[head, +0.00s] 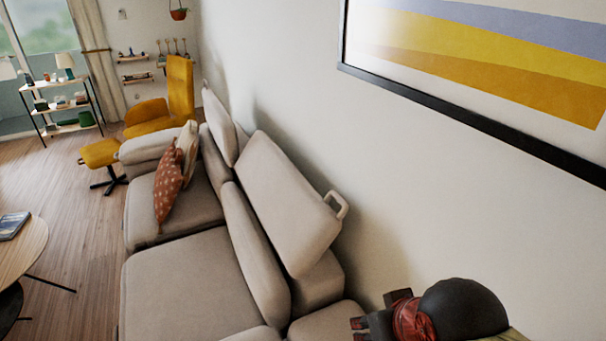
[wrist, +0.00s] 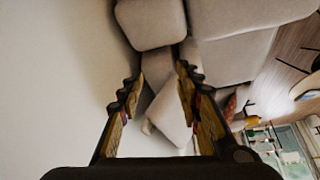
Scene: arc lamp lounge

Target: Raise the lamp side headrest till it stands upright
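The grey sofa (head: 180,270) runs along the wall and has two headrests. The near headrest (head: 285,200) is a padded panel that looks tilted back toward the wall, with a loop handle (head: 337,205) at its near upper corner. The far headrest (head: 219,122) also leans toward the wall. No arc lamp is clear, so I cannot tell which headrest is the lamp side one. My gripper (head: 358,330) is at the bottom right, apart from the near headrest. In the wrist view my gripper (wrist: 158,78) is open and empty, with the near headrest (wrist: 172,115) beyond its fingers.
The wall (head: 290,70) is close behind the sofa, with a framed picture (head: 480,60) on it. A yellow armchair (head: 180,90), a shelf (head: 62,105) and a round table (head: 22,245) stand farther off.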

